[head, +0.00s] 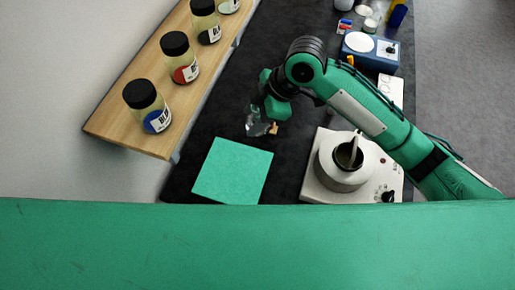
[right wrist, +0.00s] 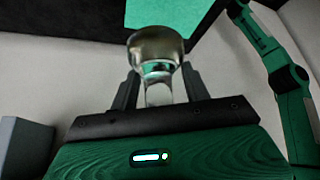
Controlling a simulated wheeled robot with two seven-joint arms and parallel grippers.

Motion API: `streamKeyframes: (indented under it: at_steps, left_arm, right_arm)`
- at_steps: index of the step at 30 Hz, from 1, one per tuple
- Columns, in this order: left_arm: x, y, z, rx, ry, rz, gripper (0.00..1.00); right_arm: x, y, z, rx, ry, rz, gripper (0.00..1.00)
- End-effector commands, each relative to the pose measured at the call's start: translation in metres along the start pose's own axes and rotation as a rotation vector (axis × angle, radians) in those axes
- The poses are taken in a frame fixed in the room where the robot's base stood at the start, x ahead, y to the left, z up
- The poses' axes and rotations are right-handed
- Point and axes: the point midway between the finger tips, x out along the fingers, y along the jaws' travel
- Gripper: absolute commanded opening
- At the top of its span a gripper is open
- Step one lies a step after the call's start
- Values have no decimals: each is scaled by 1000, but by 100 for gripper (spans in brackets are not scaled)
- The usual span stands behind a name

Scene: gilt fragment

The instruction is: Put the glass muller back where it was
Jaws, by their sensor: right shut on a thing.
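The clear glass muller (head: 253,127) is in my right gripper (head: 268,112), just beyond the top right corner of the flat green square (head: 232,171) in the head view. In the right wrist view the muller (right wrist: 156,50) stands between the two dark fingers, its wide rounded end pointing away from the palm. The right gripper (right wrist: 158,80) is shut on its narrower part. The green square (right wrist: 168,12) shows beyond the muller there. I cannot tell the exact height of the muller above the dark bench top. My left gripper is not in view.
A wooden shelf (head: 104,126) with several black-lidded pigment jars (head: 149,106) runs along the left. A white appliance with a grey bowl (head: 342,178) stands right of the green square. A blue device (head: 370,52) and small items are at the back right. Dark bench (head: 285,176) lies bare between.

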Motion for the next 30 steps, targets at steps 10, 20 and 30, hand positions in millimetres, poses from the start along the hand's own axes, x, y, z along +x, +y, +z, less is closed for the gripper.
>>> streamKeyframes:
  at_steps: [10,20,30]
  left_arm:
    - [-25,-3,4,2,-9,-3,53]
    - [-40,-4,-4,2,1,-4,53]
    - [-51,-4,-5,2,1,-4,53]
  right_arm:
    - [72,-4,43,4,-3,-8,7]
    - [129,-4,75,1,0,-2,7]
    - [162,-5,95,2,-1,-2,7]
